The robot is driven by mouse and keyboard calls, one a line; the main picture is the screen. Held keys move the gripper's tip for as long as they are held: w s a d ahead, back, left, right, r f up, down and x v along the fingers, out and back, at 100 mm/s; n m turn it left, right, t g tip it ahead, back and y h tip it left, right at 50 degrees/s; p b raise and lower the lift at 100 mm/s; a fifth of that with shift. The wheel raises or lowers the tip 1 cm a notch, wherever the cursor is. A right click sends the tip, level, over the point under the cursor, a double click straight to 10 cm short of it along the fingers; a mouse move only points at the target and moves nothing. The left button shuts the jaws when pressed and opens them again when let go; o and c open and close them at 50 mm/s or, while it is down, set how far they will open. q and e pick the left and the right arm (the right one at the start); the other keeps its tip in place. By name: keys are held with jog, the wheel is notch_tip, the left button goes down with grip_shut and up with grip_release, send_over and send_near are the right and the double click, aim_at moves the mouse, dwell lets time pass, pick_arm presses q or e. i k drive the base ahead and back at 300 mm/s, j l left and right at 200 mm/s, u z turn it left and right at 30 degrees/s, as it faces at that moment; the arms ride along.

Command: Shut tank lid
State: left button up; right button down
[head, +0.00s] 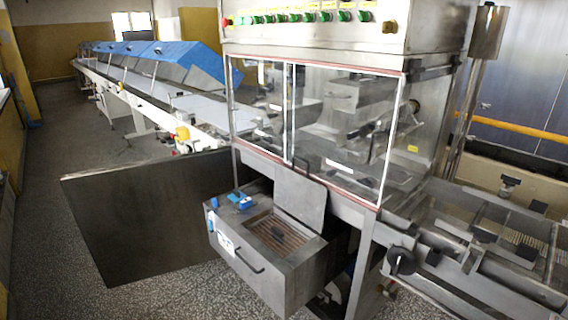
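The tank (270,278) is a steel box under the front of the machine, with a dark handle on its front face. Its lid (302,200) is a grey metal plate standing raised at the back right of the opening, tilted back near the machine frame. A dark handle shows at the lid's top edge. The opening is uncovered and shows a brownish grid (278,238) with a small dark object on it. Neither of my grippers is in view.
Blue parts (240,199) sit on the tank's top left. The enrober cabinet (330,125) with clear panels stands above. A large grey panel (145,215) stands open at the left. A conveyor frame (480,250) extends right. Speckled floor (50,260) is free at the left.

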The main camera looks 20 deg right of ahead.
aim_at(304, 198)
jog(key=i+l, duration=0.35)
jog(key=i, duration=0.2)
jog(key=u, duration=0.85)
